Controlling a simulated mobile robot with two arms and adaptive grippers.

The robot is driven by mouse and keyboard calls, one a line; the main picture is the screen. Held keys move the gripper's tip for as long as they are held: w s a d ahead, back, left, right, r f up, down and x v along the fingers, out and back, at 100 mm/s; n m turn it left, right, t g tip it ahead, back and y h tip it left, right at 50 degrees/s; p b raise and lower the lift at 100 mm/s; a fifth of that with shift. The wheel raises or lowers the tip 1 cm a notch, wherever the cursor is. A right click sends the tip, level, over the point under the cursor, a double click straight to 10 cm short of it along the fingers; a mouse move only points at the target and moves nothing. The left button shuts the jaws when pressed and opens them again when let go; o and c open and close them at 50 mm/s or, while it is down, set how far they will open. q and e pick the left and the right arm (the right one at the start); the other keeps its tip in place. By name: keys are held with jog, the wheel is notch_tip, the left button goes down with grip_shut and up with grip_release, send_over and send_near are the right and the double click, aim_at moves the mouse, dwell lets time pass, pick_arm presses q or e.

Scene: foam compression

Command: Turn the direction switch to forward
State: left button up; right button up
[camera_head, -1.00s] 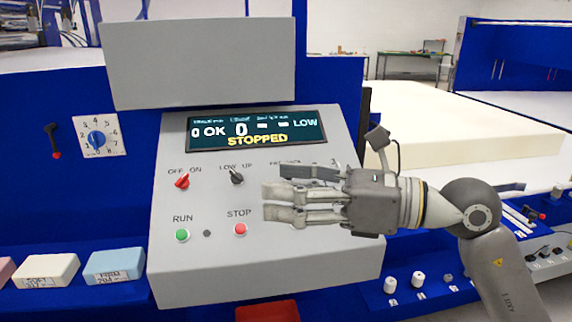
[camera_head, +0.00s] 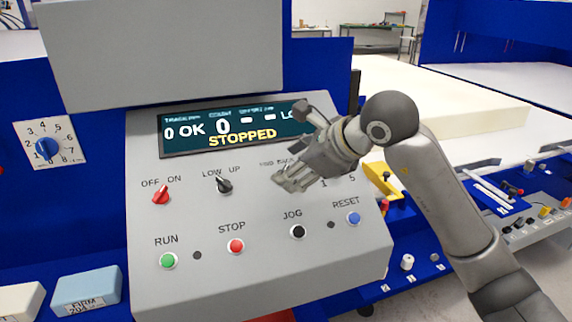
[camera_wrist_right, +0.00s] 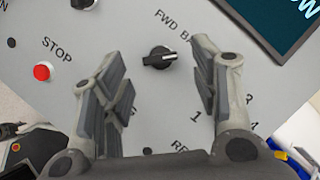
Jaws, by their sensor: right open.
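The direction switch (camera_wrist_right: 159,58) is a black rotary knob below the FWD and partly hidden BACK lettering in the right wrist view. A light mark shows at its picture-right end; I cannot tell for sure which setting it points to. My right gripper (camera_wrist_right: 162,82) is open, with one finger on each side of the knob and a gap to it on both sides. In the head view my right gripper (camera_head: 290,178) points down-left at the panel and hides the knob. Whether the fingers touch the panel is unclear. My left gripper is not in view.
The grey control panel (camera_head: 200,285) has a display (camera_head: 235,127) reading STOPPED, a red OFF/ON switch (camera_head: 161,195), a black LOW/UP switch (camera_head: 224,185), and RUN, STOP (camera_head: 236,245), JOG (camera_head: 297,231) and RESET buttons. Labelled foam blocks (camera_head: 85,290) lie at lower left.

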jog(key=x, duration=0.2)
jog(key=shift+w+a+f, duration=0.35)
jog(key=shift+w+f, duration=0.05)
jog(key=c, duration=1)
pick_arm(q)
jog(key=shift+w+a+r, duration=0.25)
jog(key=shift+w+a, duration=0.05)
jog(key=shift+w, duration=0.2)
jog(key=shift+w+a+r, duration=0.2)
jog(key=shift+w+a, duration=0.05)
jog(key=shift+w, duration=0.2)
